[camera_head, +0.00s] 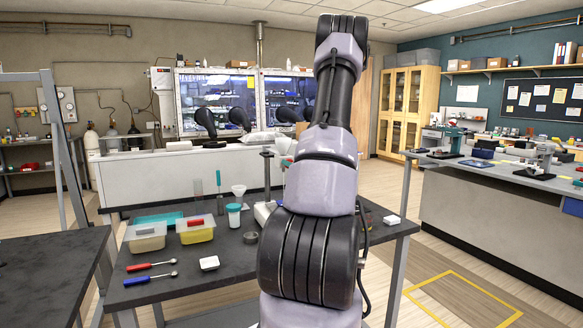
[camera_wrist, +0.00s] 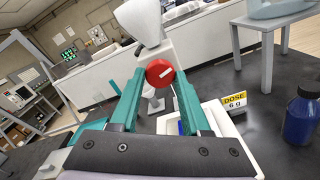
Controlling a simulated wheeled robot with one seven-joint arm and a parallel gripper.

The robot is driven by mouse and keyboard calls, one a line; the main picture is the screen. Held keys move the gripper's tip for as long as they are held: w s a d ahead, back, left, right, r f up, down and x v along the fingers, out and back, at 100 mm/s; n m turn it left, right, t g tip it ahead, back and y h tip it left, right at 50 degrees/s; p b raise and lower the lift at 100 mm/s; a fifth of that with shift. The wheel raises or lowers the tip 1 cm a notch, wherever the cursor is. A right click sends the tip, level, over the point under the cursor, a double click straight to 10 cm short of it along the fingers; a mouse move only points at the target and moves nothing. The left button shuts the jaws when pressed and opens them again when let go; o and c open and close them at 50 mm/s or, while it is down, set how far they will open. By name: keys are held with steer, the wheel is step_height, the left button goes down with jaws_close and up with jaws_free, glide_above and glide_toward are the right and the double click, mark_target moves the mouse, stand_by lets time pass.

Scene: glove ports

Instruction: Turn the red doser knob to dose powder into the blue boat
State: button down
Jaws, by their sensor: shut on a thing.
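The red doser knob (camera_wrist: 159,73) has a white mark on its face and sits on the front of the pale doser (camera_wrist: 142,22) in the wrist view. My gripper (camera_wrist: 160,77) has teal fingers, one on each side of the knob, and is shut on it. The white mark is tilted, rising to the right. A small patch of blue (camera_wrist: 181,128), perhaps the blue boat, shows below the knob, mostly hidden by my right finger. A yellow and white sign (camera_wrist: 234,103) reads "DOSE 6 g". In the head view my arm hides the knob and boat.
A dark blue bottle (camera_wrist: 301,118) stands right of my gripper. On the dark bench (camera_head: 160,287) are two clear tubs (camera_head: 195,229), red- and blue-handled scoops (camera_head: 150,278), a teal-topped jar (camera_head: 234,215) and a white dish (camera_head: 209,263).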

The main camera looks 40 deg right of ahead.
steer(key=shift+m, duration=9)
steer(key=shift+c, duration=1.9)
jaws_free()
steer(key=shift+r, duration=0.1)
steer(key=v, duration=1.1)
